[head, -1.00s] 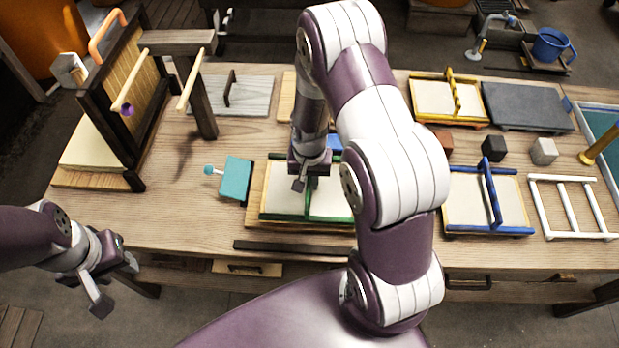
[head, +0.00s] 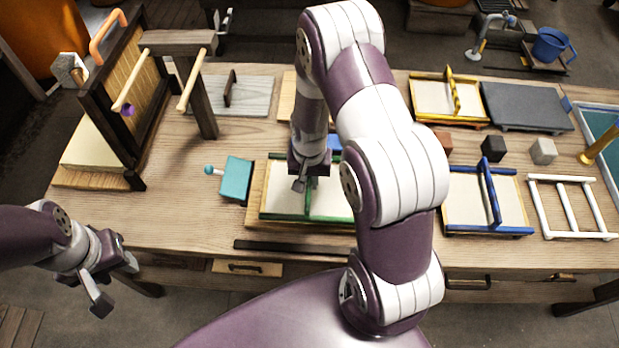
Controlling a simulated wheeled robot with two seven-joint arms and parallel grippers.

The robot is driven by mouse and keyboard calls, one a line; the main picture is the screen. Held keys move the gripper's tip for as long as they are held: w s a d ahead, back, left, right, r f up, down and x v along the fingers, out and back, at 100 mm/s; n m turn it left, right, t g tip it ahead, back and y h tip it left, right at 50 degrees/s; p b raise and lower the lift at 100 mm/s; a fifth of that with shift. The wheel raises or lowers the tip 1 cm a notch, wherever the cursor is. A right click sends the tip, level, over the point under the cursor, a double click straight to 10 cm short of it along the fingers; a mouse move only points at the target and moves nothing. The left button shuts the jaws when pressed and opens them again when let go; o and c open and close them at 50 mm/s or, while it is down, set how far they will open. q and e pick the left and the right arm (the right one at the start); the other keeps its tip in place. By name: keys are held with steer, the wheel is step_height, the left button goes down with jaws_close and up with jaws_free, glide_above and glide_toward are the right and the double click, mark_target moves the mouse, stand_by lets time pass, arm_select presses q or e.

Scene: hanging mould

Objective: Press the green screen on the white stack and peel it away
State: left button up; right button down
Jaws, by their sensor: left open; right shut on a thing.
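The green screen (head: 279,199) is a pale panel in a green frame with a raised green bar across its middle. It lies flat over a light wooden board near the middle of the table, and my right arm hides its right part. My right gripper (head: 304,184) points down at the green bar and is shut on it; the exact contact is small and partly hidden. A pale, off-white stack (head: 92,150) sits on a wooden board at the table's left, partly behind a dark upright frame. My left gripper (head: 115,283) is open and empty, beyond the table's front left edge.
A teal block (head: 236,178) with a knob lies left of the green screen. A dark strip (head: 290,246) lies in front. The blue screen (head: 463,209), yellow screen (head: 431,98) and white frame (head: 542,209) are at the right. A post with wooden pegs (head: 199,100) stands at the left.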

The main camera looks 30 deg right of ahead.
steer(key=shift+r+p, duration=4.35)
steer(key=shift+r, duration=0.5)
steer(key=shift+f, duration=0.15)
